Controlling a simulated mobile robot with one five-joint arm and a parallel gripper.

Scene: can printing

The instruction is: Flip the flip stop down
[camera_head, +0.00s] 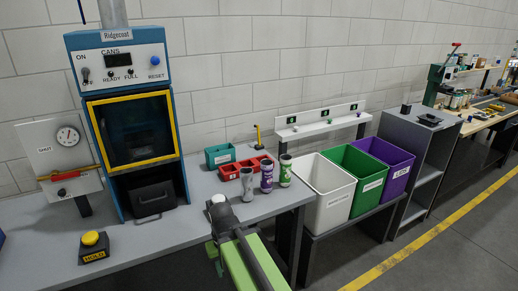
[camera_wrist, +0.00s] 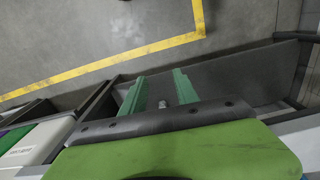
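The yellow piece is not visible in the wrist view.
Several cans, including a purple one (camera_head: 266,176), stand beside the red tray (camera_head: 243,167). A teal bin (camera_head: 219,156) is behind it. The Ridgecoat machine (camera_head: 122,60) and yellow hold button (camera_head: 92,240) are left. White (camera_head: 325,205), green and purple bins stand right.

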